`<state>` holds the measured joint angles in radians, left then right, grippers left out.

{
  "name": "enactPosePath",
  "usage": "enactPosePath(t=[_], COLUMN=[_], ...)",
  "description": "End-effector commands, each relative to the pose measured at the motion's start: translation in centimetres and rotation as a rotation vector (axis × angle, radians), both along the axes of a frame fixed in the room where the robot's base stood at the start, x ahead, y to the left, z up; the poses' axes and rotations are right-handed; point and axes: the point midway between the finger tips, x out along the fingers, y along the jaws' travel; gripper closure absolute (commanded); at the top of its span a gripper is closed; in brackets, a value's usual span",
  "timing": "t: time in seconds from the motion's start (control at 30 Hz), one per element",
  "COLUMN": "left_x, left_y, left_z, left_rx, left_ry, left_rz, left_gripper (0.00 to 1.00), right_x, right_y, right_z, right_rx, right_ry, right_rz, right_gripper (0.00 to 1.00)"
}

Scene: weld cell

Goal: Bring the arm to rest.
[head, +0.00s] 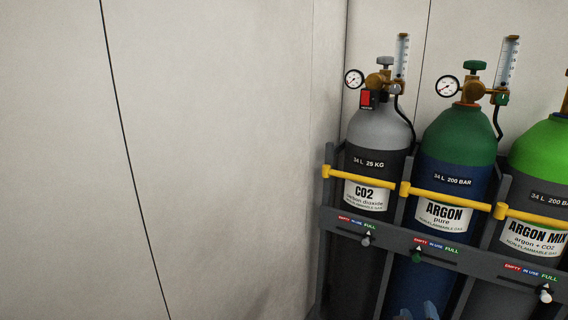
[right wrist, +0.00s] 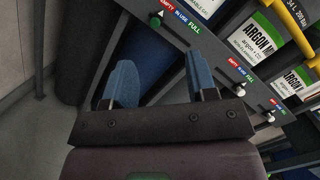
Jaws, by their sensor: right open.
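My right gripper (head: 418,312) shows only as blue fingertips at the bottom edge of the head view, in front of the argon cylinder's lower part. In the right wrist view its two blue fingers (right wrist: 160,82) stand apart with nothing between them. The gripper is open and empty, with the front of the cylinder rack beyond it. I cannot tell the exact gap to the rack. My left gripper is not in view.
The dark rack (head: 330,222) holds a grey CO2 cylinder (head: 380,126), a green-topped argon cylinder (head: 460,135) and a bright green argon mix cylinder (head: 545,150). Yellow bars (head: 452,197) cross them. Gauges and flow tubes stand above. Pale wall panels (head: 210,150) fill the left.

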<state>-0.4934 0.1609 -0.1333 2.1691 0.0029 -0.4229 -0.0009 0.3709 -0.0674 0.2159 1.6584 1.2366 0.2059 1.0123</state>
Motion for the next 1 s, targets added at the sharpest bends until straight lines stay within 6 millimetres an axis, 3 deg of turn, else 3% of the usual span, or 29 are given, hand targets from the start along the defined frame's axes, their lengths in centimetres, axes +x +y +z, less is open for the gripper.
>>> enactPosePath(t=[0.1,0.27,0.37,0.6,0.8,1.0], left_x=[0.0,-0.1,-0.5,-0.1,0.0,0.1], left_y=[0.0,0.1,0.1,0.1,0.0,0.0], left_z=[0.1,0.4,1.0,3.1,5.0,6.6], left_rx=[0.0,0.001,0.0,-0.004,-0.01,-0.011], left_ry=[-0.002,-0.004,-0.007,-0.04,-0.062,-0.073], left_rz=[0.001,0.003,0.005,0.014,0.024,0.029], left_gripper=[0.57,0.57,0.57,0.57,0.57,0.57], right_x=[-0.1,-2.7,-5.3,-13.9,-21.8,-29.3], right_y=[2.4,4.7,5.6,5.6,4.7,4.0], right_z=[2.3,3.4,3.2,1.0,-0.5,-1.6], right_rx=[-0.404,-0.992,-1.341,-2.044,-2.334,-2.39], right_ry=[0.068,0.184,0.261,0.45,0.567,0.632], right_rz=[0.085,0.178,0.231,0.384,0.523,0.647], right_gripper=[0.48,0.48,0.48,0.48,0.48,0.48])
